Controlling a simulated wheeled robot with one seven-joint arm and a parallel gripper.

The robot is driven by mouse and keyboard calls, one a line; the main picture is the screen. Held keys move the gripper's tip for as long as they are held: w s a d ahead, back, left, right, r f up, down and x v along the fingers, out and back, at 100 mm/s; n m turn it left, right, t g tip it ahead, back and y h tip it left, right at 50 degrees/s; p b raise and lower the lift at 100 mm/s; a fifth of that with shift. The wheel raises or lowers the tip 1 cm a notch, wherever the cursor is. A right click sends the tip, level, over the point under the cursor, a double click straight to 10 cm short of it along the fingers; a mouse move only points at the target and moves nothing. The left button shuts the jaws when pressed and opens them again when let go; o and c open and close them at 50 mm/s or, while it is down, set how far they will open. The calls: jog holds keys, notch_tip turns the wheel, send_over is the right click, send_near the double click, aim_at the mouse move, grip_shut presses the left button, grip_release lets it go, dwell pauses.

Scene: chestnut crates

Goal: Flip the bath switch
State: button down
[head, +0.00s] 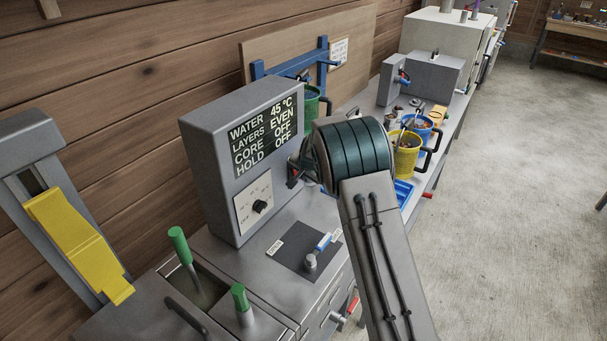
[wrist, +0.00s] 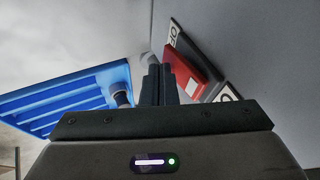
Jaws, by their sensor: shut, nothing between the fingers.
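In the wrist view a red rocker switch (wrist: 184,74) sits on a dark plate with white labels, partly legible as "OF", on a grey panel. No bath name is readable, but it is the only rocker I see. My gripper (wrist: 158,72) is shut and empty. Its fingertips are just left of the red rocker and overlap its edge in the picture; I cannot tell whether they touch. In the head view my arm hides most of the gripper, beside the right side of the grey display box (head: 206,172). The display reads water 45 °C, layers even, core off, hold off.
Green-handled tools (head: 179,245) are at the left. A yellow bucket (head: 406,158) and a blue tray (head: 404,195) lie beyond my arm; a blue ribbed tray (wrist: 65,100) shows in the wrist view. The floor at right is clear.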

jog(key=b, duration=0.4)
jog(key=shift+w+a+f+y, duration=0.15)
jog(key=shift+a+y, duration=0.05)
jog(key=shift+y, duration=0.2)
jog(key=shift+r+p, duration=0.5)
jog(key=shift+r, duration=0.3)
